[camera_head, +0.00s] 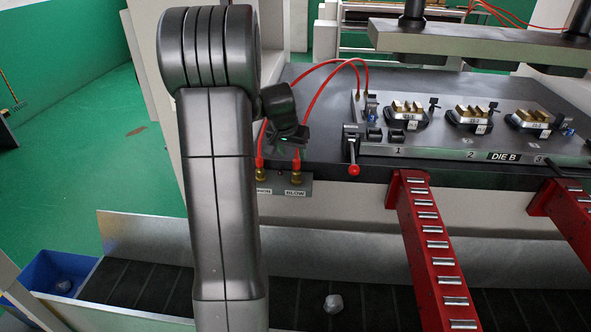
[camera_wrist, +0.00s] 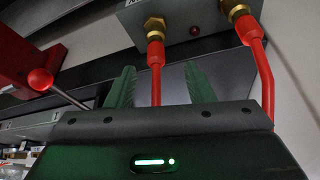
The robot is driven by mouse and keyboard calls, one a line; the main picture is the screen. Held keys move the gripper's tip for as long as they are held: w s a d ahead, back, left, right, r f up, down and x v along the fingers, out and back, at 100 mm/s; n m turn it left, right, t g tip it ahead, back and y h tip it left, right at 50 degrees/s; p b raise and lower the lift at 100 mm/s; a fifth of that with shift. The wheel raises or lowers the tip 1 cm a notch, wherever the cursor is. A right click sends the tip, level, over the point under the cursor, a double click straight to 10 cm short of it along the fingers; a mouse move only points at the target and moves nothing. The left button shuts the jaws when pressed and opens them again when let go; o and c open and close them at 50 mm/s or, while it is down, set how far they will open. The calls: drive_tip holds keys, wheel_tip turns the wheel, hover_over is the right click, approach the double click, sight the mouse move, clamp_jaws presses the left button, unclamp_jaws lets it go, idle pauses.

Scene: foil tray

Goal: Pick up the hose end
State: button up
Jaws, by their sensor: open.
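Two red hoses run from the die down to brass fittings on a grey panel marked BLOW (camera_head: 294,192); the other label is partly hidden by my arm. The right hose end (camera_head: 296,165) sits in the BLOW fitting; the left hose end (camera_head: 260,160) sits in the other. My gripper (camera_head: 289,154) is open just above the panel. In the wrist view, one red hose end (camera_wrist: 156,62) shows between the green fingers (camera_wrist: 159,68), with visible gaps on both sides. The other hose end (camera_wrist: 253,42) lies outside the right finger.
A red-knobbed lever (camera_head: 353,169) stands right of the panel, and its knob shows at left in the wrist view (camera_wrist: 41,79). Two red roller rails (camera_head: 432,250) jut forward at the right. A dark conveyor (camera_head: 290,300) runs below, with a blue bin (camera_head: 45,275) at its left.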

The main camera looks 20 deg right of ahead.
sight(297, 166)
drive_tip(key=shift+s+p+x, duration=0.15)
drive_tip(key=shift+p+x, duration=0.2)
drive_tip(key=shift+x, duration=1.8)
drive_tip(key=shift+s+p+x, duration=0.1)
drive_tip(key=shift+p+x, duration=0.2)
drive_tip(key=shift+x, duration=1.9)
drive_tip(key=shift+d, duration=0.15)
clamp_jaws()
wheel_tip(297, 166, up, 9)
drive_tip(key=shift+f+b, duration=0.15)
drive_tip(key=shift+b, duration=0.2)
drive_tip(key=shift+p, duration=0.4)
drive_tip(key=shift+f+p, duration=0.45)
drive_tip(key=shift+f, duration=0.25)
drive_tip(key=shift+f+b, duration=2.2)
drive_tip(key=shift+f, duration=1.2)
